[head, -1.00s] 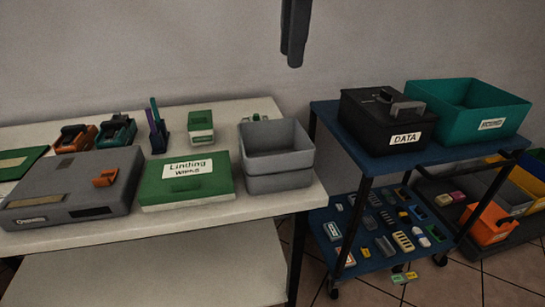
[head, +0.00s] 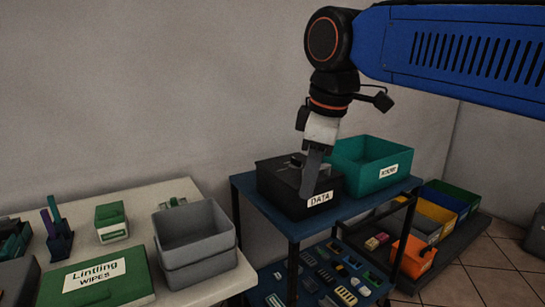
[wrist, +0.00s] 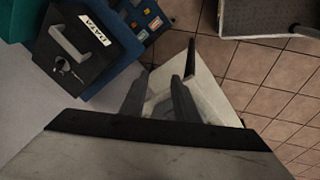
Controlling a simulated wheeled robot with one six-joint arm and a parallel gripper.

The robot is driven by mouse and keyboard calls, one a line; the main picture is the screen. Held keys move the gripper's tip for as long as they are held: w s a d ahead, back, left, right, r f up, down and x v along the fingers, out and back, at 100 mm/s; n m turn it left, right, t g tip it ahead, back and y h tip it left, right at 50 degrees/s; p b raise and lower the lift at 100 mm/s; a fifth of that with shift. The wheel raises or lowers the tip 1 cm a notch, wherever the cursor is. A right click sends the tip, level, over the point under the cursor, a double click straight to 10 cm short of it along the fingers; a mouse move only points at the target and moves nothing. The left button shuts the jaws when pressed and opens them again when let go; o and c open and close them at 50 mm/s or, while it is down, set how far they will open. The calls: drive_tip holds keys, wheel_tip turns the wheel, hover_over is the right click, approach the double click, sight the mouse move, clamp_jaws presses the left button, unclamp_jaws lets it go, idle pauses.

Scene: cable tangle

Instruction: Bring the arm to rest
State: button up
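My blue arm (head: 455,50) reaches in from the upper right in the head view and bends down at a black wrist. My gripper (head: 309,190) points down, its grey finger in front of the black box in that view. In the wrist view the two fingers of my gripper (wrist: 158,95) stand apart, and I see nothing held between them. The fingertips look clear of the black box labelled DATA (wrist: 85,55), which lies up and left of them.
The DATA box (head: 272,190) and a teal bin (head: 365,160) stand on a blue cart (head: 300,230). Small parts fill its lower shelf. A grey bin (head: 195,240) and a green case (head: 95,285) are on the white table. Colourful bins (head: 440,210) stand at right.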

drive_tip(key=s+d+f+m, duration=0.4)
drive_tip(key=d+f+m, duration=0.1)
drive_tip(key=d+f, duration=0.2)
drive_tip(key=s+d+f+m+t+h, duration=0.1)
drive_tip(key=s+d+f+m, duration=0.3)
drive_tip(key=d+f, duration=0.3)
drive_tip(key=s+d+f+m, duration=0.4)
drive_tip(key=d+f, duration=0.3)
drive_tip(key=f, duration=0.4)
drive_tip(key=shift+d+m+t, duration=0.4)
drive_tip(key=shift+m, duration=0.5)
drive_tip(key=shift+s, duration=0.1)
